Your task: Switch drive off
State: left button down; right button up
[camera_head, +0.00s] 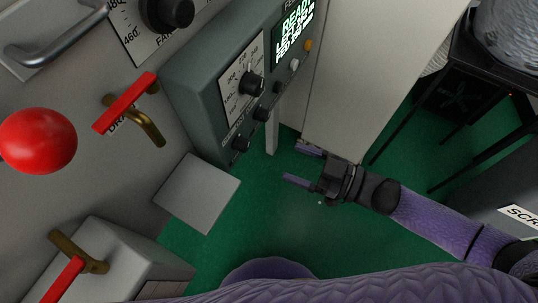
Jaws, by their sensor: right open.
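A grey control box (188,85) stands at top centre. Its front has a lit green display (292,32) reading READY on top, a white dial plate with a black knob (252,84), and small black knobs (241,144). A white button (294,65) and an orange button (308,45) sit below the display. I cannot tell which control is the drive switch; no label for it is legible. My right gripper (291,163) is open and empty, below and right of the box, its fingers pointing left and apart from the controls. My left gripper is not in view.
A red ball knob (38,140), a red-handled brass lever (128,102) and another (66,280) stand out on the left. A grey plate (198,193) juts out below the box. A pale panel (365,70) and a black rack (460,90) stand right. Green floor (300,225) is open around my gripper.

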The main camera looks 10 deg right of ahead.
aim_at(248, 146)
jog(key=shift+g, duration=0.3)
jog(key=x, duration=0.3)
jog(key=b+x, duration=0.1)
jog(key=x, duration=0.2)
jog(key=r+b+x, duration=0.1)
jog(key=x, duration=0.2)
jog(key=shift+s+a, duration=0.1)
jog(key=shift+a, duration=0.25)
jog(key=shift+a+r, duration=0.1)
jog(key=shift+a, duration=0.2)
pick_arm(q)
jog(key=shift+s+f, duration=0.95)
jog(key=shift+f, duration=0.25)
pick_arm(e)
jog(key=shift+c, duration=0.2)
jog(key=c, duration=0.7)
jog(key=shift+c, duration=1.2)
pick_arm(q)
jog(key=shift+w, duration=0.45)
pick_arm(e)
grip_shut()
